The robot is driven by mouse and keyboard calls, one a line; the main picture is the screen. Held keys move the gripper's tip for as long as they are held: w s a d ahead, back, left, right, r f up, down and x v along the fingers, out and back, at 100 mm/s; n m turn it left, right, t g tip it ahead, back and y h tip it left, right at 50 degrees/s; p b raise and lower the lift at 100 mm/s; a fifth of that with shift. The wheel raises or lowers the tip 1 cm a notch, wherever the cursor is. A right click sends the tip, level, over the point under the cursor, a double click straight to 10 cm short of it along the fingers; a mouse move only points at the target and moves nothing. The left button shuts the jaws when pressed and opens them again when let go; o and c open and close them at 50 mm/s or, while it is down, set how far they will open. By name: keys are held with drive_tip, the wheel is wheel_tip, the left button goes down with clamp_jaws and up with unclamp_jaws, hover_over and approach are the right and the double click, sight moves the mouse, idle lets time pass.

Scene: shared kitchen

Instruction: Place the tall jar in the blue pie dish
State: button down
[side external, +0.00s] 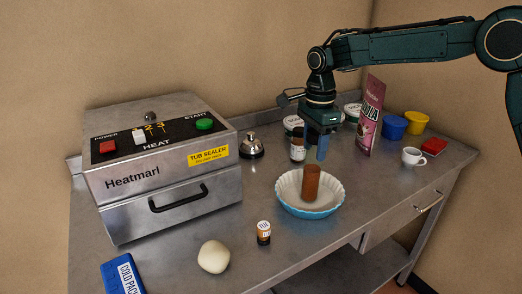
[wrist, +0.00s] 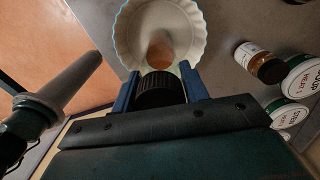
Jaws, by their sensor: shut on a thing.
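The blue pie dish (side external: 325,211) stands on the steel counter, blue outside with a white fluted inside. It also shows at the top of the wrist view (wrist: 126,42). A brown cylinder (side external: 311,183) appears upright in the dish, and a brown form also shows there in the wrist view. My gripper (side external: 320,157) is above the dish's far side. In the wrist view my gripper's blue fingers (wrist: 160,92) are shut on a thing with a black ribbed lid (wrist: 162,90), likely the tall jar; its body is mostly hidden.
An amber jar (side external: 297,148) stands beside soup tubs (side external: 292,121) behind the dish. A pink pouch (side external: 371,115) and white cup (side external: 413,157) stand right. A small labelled jar (side external: 264,233), pale ball (side external: 213,257) and heat sealer (side external: 160,165) are left.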

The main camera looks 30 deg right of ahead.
drive_tip(key=c, duration=0.7)
unclamp_jaws()
drive_tip(key=shift+f, duration=0.15)
drive_tip(key=shift+c, duration=0.2)
wheel_tip(320, 180, up, 12)
drive_tip(key=shift+r, duration=0.15)
idle(0.4)
